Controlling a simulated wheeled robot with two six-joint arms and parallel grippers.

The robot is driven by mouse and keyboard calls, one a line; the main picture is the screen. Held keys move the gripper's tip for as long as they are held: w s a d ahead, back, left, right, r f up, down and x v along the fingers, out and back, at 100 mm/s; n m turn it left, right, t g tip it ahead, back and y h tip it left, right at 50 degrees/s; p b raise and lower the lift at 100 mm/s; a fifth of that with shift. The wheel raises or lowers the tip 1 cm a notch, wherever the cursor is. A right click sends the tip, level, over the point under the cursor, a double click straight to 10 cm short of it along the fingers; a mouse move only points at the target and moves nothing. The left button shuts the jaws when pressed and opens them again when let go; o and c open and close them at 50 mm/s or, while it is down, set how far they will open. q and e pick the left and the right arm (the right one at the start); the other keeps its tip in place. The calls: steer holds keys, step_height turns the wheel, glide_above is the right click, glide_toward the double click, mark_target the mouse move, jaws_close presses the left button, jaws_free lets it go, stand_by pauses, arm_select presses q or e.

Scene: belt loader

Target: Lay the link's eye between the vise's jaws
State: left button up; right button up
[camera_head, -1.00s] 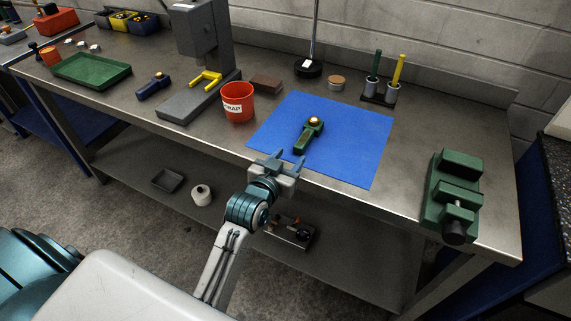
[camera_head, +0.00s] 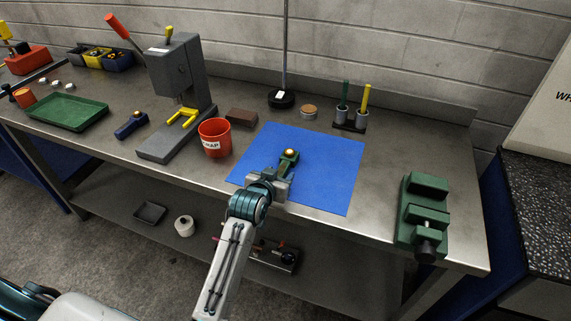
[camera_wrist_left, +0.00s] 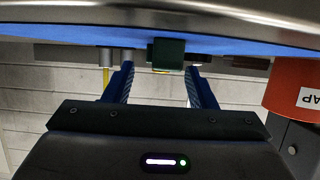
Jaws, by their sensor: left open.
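The green link (camera_head: 289,158), with a brass-coloured round piece at its far end, lies on the blue mat (camera_head: 335,185). My left gripper (camera_head: 277,172) is open at the link's near end, low by the mat, and partly covers it. In the left wrist view the link's green end (camera_wrist_left: 168,54) sits between the lines of the two open fingers (camera_wrist_left: 160,72), at about their tips; I see no contact. The green vise (camera_head: 424,212) stands at the table's right end, with a gap between its jaws. My right gripper is not in view.
A red scrap bin (camera_head: 215,138) stands left of the mat, beside the grey press (camera_head: 178,75). The table between mat and vise is clear.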

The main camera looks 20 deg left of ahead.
mark_target(282, 169)
arm_select(q)
steer(key=shift+w, duration=0.4)
steer(key=p+x, duration=0.1)
steer(key=x, duration=0.2)
steer(key=shift+w+a+p, duration=0.1)
steer(key=shift+a+p, duration=0.15)
steer(key=shift+p, duration=0.1)
steer(key=shift+w+f, duration=0.3)
steer(key=shift+w, duration=0.1)
jaws_close()
steer(key=shift+r, duration=0.1)
